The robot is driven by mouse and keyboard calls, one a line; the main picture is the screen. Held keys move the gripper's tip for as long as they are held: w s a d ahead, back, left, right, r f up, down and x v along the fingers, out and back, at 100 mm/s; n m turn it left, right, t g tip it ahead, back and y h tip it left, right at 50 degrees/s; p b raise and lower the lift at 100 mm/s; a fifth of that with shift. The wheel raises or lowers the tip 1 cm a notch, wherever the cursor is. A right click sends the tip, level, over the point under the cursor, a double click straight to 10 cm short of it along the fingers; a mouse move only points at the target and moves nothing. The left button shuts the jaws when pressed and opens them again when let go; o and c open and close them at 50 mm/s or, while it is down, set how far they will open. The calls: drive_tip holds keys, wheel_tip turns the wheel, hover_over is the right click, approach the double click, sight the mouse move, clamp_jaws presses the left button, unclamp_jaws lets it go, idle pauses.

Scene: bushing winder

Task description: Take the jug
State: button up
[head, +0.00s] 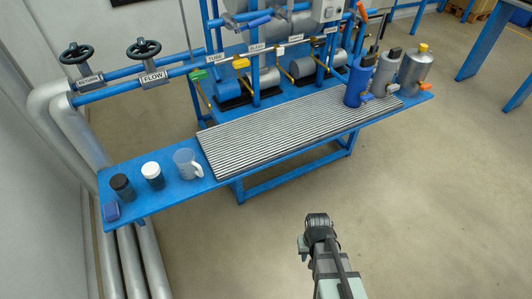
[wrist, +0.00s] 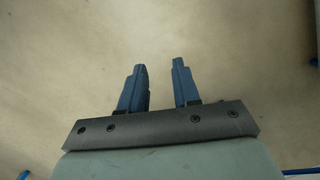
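The jug (head: 187,164) is a clear, whitish measuring jug with a handle on its right side. It stands upright on the left part of the blue bench, just left of the ribbed grey mat, in the head view. My arm reaches up from the bottom of the head view, with its end (head: 317,222) over the floor in front of the bench, to the right of the jug and well apart from it. In the wrist view my gripper (wrist: 162,75) has two blue fingers standing apart with nothing between them. The jug is not in the wrist view.
Blue, grey and metal canisters (head: 414,68) stand at the bench's right end. Pipes and valve wheels (head: 144,48) rise behind. The floor in front is clear.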

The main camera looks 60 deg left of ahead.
drive_tip(key=s+a+r+n+y, duration=0.1)
drive_tip(key=s+a+r+n, duration=0.1)
drive_tip(key=s+a+r, duration=0.45)
drive_tip(key=s+a+r+n+y, duration=0.15)
drive_tip(key=s+a, duration=0.25)
drive_tip(key=a, duration=0.5)
drive_tip(key=n+y, duration=0.2)
drive_tip(key=y, duration=0.1)
approach(200, 170)
drive_tip(key=s+d+r, duration=0.1)
drive_tip(key=d+r, duration=0.1)
drive_tip(key=d, duration=0.2)
drive_tip(key=shift+m+t, duration=0.5)
drive_tip(key=shift+m, duration=0.05)
drive_tip(key=shift+a+r+x, duration=0.2)
drive_tip(key=shift+a+x, duration=0.3)
drive_tip(key=shift+x, duration=2.05)
drive_tip(key=shift+a+r+x, duration=0.2)
drive_tip(key=shift+a+x, duration=0.25)
drive_tip(key=shift+x, duration=2.05)
drive_tip(key=shift+a+r+x, duration=0.2)
drive_tip(key=shift+a+x, duration=0.3)
drive_tip(key=shift+x, duration=2.05)
drive_tip(key=shift+c, duration=0.3)
clamp_jaws()
